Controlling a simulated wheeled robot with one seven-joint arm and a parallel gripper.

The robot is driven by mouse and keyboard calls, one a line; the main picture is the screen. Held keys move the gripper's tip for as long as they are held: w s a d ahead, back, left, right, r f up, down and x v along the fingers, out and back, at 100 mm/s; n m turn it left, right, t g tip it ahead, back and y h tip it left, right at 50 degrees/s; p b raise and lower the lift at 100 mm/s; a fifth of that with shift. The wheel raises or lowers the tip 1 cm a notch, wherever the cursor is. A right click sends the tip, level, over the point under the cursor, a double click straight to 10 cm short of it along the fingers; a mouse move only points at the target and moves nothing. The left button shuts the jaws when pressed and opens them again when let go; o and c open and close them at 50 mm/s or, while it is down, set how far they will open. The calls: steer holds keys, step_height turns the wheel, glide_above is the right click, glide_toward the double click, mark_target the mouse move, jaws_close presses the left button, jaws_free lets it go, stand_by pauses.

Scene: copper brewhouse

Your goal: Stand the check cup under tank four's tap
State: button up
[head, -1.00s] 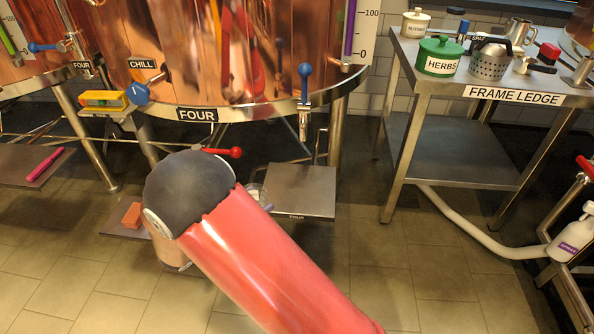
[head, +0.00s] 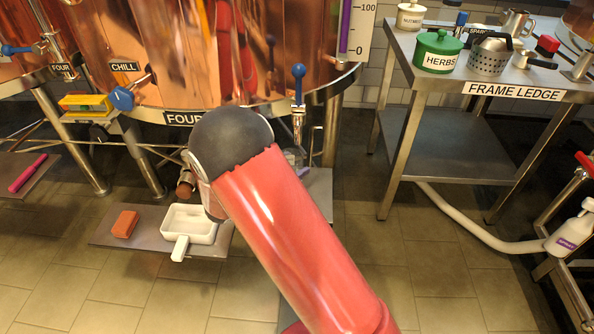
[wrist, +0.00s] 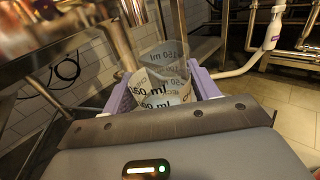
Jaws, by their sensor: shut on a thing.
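The check cup (wrist: 165,78) is clear, with ml markings. My gripper (wrist: 163,90) is shut on it, with a lilac finger on either side. In the head view the cup (head: 293,157) shows just past my arm, close below the blue-handled tap (head: 298,118) of copper tank four (head: 235,60). The gap between cup and spout is hard to judge. The grey shelf (head: 320,188) labelled FOUR earlier lies below the tap, largely hidden by my arm. The cup's base is hidden, so I cannot tell whether it touches the shelf.
A low plate (head: 105,236) holds an orange block (head: 124,224) and a white handled tray (head: 190,226). The frame ledge table (head: 455,81) stands right, carrying jars and metalware. A white hose (head: 455,222) runs along the floor. A tank leg (head: 331,130) stands beside the tap.

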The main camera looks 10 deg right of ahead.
steer(key=shift+w+d, duration=0.25)
steer(key=shift+d, duration=0.25)
steer(key=shift+w+d+f, duration=0.15)
steer(key=shift+d+f, duration=0.1)
steer(key=shift+f, duration=0.65)
steer(key=shift+w+d+f, duration=0.15)
steer(key=shift+d+f, duration=0.1)
steer(key=shift+f, duration=0.6)
steer(key=shift+f, duration=0.15)
steer(key=o, duration=1)
